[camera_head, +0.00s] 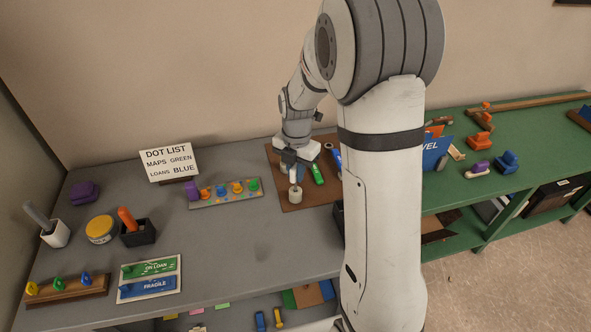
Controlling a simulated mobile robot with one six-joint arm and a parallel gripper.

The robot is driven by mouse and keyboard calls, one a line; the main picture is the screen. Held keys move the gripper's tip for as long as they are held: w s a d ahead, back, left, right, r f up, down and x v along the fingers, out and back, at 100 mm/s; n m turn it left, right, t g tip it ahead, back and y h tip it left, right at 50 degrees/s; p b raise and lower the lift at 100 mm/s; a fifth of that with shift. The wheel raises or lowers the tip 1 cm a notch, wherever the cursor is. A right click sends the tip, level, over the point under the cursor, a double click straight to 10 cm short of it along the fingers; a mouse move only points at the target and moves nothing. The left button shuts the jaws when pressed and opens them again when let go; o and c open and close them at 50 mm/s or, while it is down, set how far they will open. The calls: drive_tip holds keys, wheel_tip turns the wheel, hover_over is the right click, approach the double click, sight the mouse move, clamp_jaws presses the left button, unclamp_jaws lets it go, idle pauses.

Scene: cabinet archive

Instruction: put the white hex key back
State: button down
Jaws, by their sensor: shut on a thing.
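My gripper (291,160) points down above the left part of a brown board (277,160) on the grey counter. It is shut on the white hex key (295,195), a pale piece with a narrow upper stem and a wider block at its lower end. The key hangs upright below the fingers, over the board's left edge in the picture. Whether its lower end touches the board is too small to tell. My arm covers the right part of the board.
A strip with several coloured knobs (225,193) lies just left of the gripper. A green piece (317,174) and a blue piece (335,157) are close on its right. A sign (169,162) stands at the back.

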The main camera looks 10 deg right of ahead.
drive_tip(key=shift+f+b, duration=1.25)
drive_tip(key=shift+f, duration=0.55)
drive_tip(key=c, duration=0.5)
unclamp_jaws()
drive_tip(key=shift+r, duration=0.1)
drive_tip(key=shift+w+d+r+p, duration=0.1)
drive_tip(key=shift+r+p, duration=3.25)
drive_tip(key=shift+r, duration=1.65)
